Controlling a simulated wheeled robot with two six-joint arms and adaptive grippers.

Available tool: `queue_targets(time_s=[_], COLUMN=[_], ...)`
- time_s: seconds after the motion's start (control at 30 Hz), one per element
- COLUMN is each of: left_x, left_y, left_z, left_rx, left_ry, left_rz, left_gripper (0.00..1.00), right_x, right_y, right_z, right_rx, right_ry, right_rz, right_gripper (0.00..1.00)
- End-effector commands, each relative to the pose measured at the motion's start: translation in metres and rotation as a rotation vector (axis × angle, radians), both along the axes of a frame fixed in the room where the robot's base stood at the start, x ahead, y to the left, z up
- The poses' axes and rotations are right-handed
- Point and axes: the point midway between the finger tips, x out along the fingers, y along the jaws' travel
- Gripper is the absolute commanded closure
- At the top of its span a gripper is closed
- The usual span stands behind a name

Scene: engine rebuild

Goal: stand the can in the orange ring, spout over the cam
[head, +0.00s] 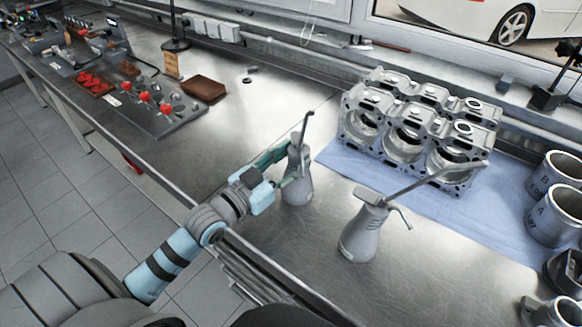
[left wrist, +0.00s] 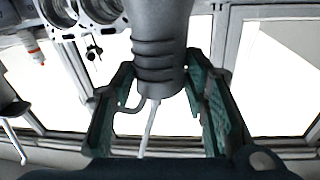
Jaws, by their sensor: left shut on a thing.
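A grey oil can (head: 297,188) with a thin upright spout is held by my left gripper (head: 284,172), whose fingers close on its neck. The can is upright over the steel bench; whether its base touches the bench is unclear. In the left wrist view the can (left wrist: 160,40) is between the green fingers (left wrist: 158,105), its spout pointing down in that picture. A second grey can (head: 364,234) with a long slanted spout stands to the right, nearer the front. I see no orange ring and cannot make out a cam. My right gripper is not in view.
An engine block (head: 415,125) sits on a blue cloth (head: 470,225) behind the cans. Grey cylinders (head: 553,215) stand at the right. A brown tray (head: 204,88) and a plate with red knobs (head: 150,108) lie at the left. The bench (head: 250,120) between is mostly clear.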

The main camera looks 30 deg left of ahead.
Motion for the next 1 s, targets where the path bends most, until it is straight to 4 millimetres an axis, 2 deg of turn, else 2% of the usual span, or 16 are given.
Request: queue_targets(time_s=[0.27,0.3,0.4,0.77,0.87,1.0], left_x=[0.000,0.000,0.000,0.000,-0.011,-0.037], left_y=[0.000,0.000,0.000,0.000,0.004,0.010], left_z=[0.000,-0.001,0.000,0.004,0.004,0.007], left_rx=[-0.001,0.000,0.000,0.000,0.001,0.001], left_ry=[-0.001,0.003,0.003,0.003,0.008,0.011], left_rz=[0.000,0.000,0.000,0.000,0.004,0.000], left_gripper=[1.00,0.55,0.39,0.39,0.39,0.39], right_x=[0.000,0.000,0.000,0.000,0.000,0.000], right_y=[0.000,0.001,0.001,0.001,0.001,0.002], right_z=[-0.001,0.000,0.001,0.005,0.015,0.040], right_rx=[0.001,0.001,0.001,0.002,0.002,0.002], right_ry=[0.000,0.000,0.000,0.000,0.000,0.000], right_rz=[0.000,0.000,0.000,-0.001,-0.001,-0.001], right_gripper=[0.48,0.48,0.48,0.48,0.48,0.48])
